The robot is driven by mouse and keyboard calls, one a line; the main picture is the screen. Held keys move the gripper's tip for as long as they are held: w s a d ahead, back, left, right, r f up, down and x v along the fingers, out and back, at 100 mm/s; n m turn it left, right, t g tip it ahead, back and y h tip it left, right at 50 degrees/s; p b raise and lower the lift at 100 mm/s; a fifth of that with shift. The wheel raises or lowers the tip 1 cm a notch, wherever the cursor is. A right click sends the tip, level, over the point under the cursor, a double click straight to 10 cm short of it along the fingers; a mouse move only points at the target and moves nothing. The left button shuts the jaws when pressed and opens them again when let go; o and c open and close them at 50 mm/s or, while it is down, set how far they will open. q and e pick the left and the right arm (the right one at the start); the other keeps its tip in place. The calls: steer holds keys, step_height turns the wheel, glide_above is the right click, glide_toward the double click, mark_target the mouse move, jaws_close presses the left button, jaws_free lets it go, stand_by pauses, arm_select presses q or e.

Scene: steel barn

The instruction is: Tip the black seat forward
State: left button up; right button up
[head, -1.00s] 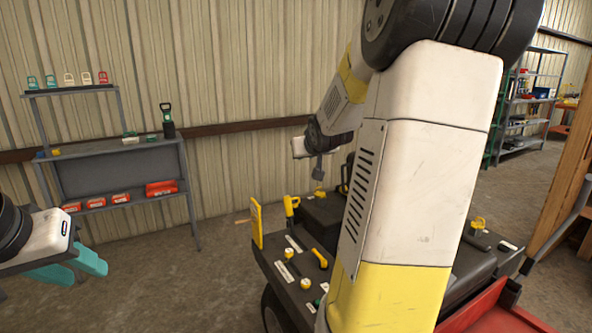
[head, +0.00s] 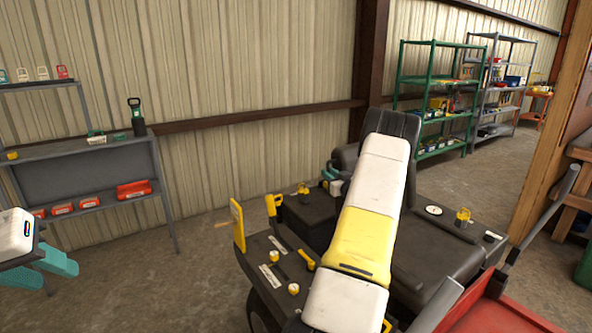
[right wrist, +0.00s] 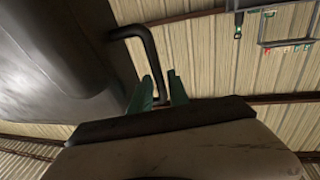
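The black seat shows in the head view, its backrest (head: 396,124) upright behind my right arm and its cushion (head: 435,262) right of the arm. In the right wrist view a large dark seat surface (right wrist: 55,60) fills the upper left. A bent black bar (right wrist: 135,32) stands beside it. My right gripper (right wrist: 160,88) has its teal fingers apart, with the lower end of the bar showing between them; firm contact is not visible. In the head view this gripper (head: 330,177) is partly hidden beside the seat. My left gripper (head: 52,272) is open and empty at the left edge.
The black machine console (head: 275,265) carries yellow levers and knobs. A red panel (head: 495,315) is at the lower right. A grey shelf (head: 90,165) stands left, a green rack (head: 440,95) at the back right. The floor between shelf and machine is clear.

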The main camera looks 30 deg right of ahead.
steer(key=shift+w+d, duration=0.15)
steer(key=shift+w, duration=1)
steer(key=shift+w+d, duration=0.1)
steer(key=shift+w, duration=1)
jaws_close()
